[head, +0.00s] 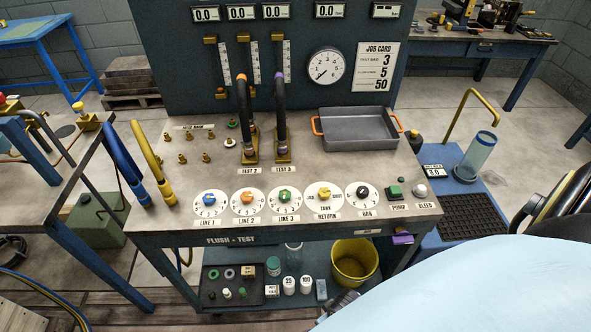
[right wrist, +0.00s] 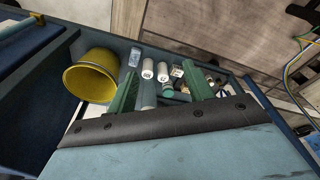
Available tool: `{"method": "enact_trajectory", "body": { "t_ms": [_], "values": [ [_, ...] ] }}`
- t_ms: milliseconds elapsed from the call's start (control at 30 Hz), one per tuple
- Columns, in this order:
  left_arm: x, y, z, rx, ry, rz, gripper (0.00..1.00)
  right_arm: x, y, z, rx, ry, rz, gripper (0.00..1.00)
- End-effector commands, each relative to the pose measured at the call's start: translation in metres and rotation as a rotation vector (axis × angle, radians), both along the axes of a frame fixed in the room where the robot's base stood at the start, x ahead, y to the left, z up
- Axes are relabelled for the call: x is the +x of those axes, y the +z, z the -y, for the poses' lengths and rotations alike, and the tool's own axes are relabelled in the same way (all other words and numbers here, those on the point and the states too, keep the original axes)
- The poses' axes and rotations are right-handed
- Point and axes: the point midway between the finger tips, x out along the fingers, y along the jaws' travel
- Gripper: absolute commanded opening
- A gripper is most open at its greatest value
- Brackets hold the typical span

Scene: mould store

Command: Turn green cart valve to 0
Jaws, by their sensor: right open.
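The green valve knob (head: 284,196) sits on a round white dial labelled LINE 3 on top of the FLUSH + TEST cart (head: 230,178). It lies between the orange LINE 2 knob (head: 246,197) and the yellow TANK RETURN knob (head: 323,194). The setting it points to is too small to read. My right gripper (right wrist: 160,69) shows two green fingers spread apart with no object gripped. It faces down over the cart's lower shelf, away from the valve, which is outside the right wrist view. My left gripper is not in view.
Black hoses (head: 281,110) rise behind the dials, and a grey tray (head: 360,127) stands back right. A yellow bucket (head: 355,262) and several small bottles (head: 289,285) stand on the lower shelf. My pale-blue arm covers the lower right of the head view.

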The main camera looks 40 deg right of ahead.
Motion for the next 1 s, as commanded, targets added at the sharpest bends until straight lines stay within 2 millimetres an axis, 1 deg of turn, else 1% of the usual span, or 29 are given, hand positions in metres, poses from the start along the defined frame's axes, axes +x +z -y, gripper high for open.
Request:
{"method": "enact_trajectory", "body": {
  "t_ms": [33,67,100,200,267,300,367,400,467,500,567,600,667,767,867,1000],
  "values": [
    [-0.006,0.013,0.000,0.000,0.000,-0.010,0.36,0.047,0.042,-0.002,0.019,-0.033,0.030,0.51],
    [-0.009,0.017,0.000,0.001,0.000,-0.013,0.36,0.068,0.063,-0.005,0.031,-0.055,0.032,0.51],
    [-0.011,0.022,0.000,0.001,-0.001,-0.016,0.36,0.091,0.090,-0.010,0.049,-0.079,0.034,0.51],
    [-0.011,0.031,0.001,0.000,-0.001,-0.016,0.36,0.129,0.149,-0.021,0.087,-0.120,0.028,0.51],
    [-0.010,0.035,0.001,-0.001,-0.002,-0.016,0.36,0.143,0.179,-0.027,0.102,-0.132,0.022,0.51],
    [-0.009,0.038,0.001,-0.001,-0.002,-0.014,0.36,0.151,0.197,-0.031,0.112,-0.137,0.019,0.51],
    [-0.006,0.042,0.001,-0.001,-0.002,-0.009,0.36,0.160,0.223,-0.037,0.121,-0.141,0.012,0.51],
    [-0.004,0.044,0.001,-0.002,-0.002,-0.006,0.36,0.164,0.239,-0.040,0.127,-0.141,0.009,0.51],
    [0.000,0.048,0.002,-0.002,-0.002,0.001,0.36,0.170,0.264,-0.045,0.134,-0.140,0.004,0.51],
    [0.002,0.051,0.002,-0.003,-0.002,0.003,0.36,0.173,0.280,-0.047,0.136,-0.139,0.000,0.51],
    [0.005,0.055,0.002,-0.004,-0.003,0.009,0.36,0.181,0.307,-0.049,0.135,-0.148,-0.010,0.51],
    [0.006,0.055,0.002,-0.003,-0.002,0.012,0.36,0.187,0.317,-0.047,0.132,-0.164,-0.021,0.51],
    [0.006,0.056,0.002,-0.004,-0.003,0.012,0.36,0.196,0.325,-0.041,0.126,-0.196,-0.037,0.51],
    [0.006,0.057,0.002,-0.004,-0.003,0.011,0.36,0.213,0.343,-0.031,0.115,-0.257,-0.059,0.51],
    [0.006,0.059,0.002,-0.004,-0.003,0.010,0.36,0.230,0.366,-0.017,0.099,-0.331,-0.081,0.51],
    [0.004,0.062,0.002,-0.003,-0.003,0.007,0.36,0.253,0.403,0.006,0.069,-0.450,-0.110,0.51]
  ]
}}
